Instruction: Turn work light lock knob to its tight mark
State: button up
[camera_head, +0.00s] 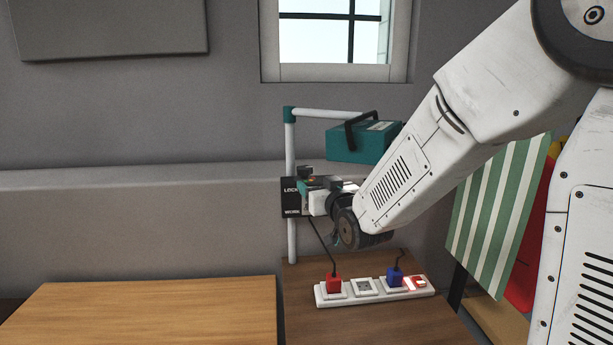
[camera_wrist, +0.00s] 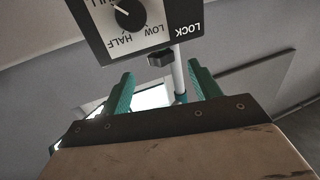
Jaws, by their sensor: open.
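The work light (camera_head: 352,142) is a teal box with a black handle, hung from a white pole stand with teal joints. A black and white control panel (camera_wrist: 140,28) appears upside down at the top of the wrist view, with a round dial and the words HALF, LOW and LOCK. A small dark knob (camera_wrist: 161,57), seemingly the lock knob, is at the panel's edge by the pole. My gripper (camera_wrist: 162,88) is open, its two green fingers apart with the knob beyond the gap between them. In the head view my gripper (camera_head: 312,192) is close to the pole. No tight mark is readable.
A white power strip (camera_head: 375,290) with a red plug (camera_head: 333,283) and a blue plug (camera_head: 394,276) lies on the wooden bench below my arm. A green-striped board (camera_head: 499,215) stands at the right. The wooden top (camera_head: 150,310) at the left is clear.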

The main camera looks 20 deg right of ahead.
aim_at(307, 176)
jog(key=w, duration=0.7)
jog(key=shift+w+a, duration=0.3)
jog(key=shift+w, duration=0.1)
jog(key=c, duration=1)
